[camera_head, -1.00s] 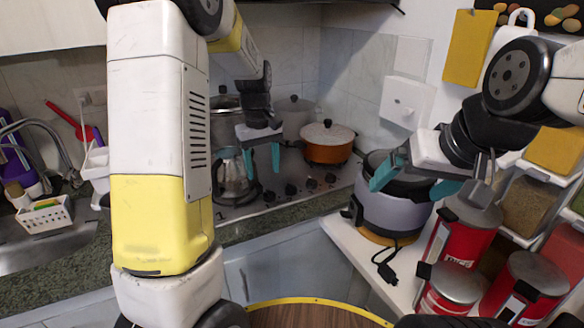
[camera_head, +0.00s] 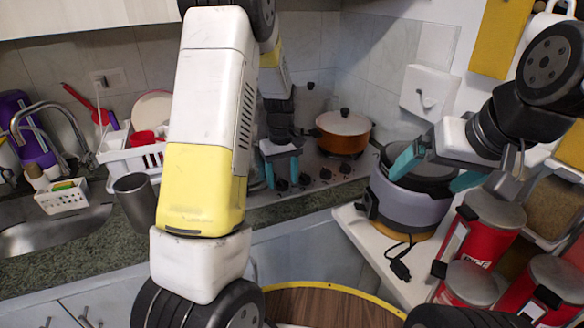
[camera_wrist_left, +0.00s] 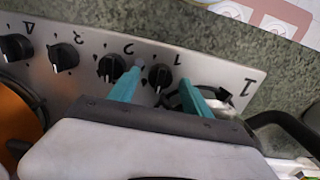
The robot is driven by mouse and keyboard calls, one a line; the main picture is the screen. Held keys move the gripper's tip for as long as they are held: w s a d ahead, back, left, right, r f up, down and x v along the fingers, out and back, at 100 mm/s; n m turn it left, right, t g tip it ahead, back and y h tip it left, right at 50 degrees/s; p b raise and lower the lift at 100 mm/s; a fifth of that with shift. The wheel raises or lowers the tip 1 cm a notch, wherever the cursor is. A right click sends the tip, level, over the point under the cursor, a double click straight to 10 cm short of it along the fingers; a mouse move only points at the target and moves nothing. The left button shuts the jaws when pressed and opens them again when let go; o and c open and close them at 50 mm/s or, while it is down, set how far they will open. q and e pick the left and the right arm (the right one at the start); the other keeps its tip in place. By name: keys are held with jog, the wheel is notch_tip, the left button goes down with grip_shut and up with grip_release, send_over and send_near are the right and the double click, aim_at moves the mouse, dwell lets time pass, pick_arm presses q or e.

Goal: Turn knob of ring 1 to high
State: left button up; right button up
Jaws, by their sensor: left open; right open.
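Several black knobs sit in a row on the stove's metal front panel, numbered 1 to 4 in the left wrist view. The knob of ring 1 (camera_wrist_left: 160,77) is black with a pale pointer line. My left gripper (camera_wrist_left: 162,74) is open, its two teal fingers on either side of that knob in the picture; I cannot tell whether they touch it. In the head view my left gripper (camera_head: 282,182) points down at the left end of the knob row, beside the knob of ring 2 (camera_head: 304,180). My right gripper (camera_head: 437,172) is open and empty before the grey cooker.
An orange pot (camera_head: 343,133) stands at the back of the stove. The grey cooker (camera_head: 405,208) and red canisters (camera_head: 480,235) fill the right shelf. A metal cup (camera_head: 136,203) and white dish rack (camera_head: 125,158) stand left of my left arm.

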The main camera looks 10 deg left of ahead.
pick_arm(q)
jog(key=shift+c, duration=0.3)
grip_shut()
jog(key=m, duration=0.4)
jog(key=shift+m, duration=2.1)
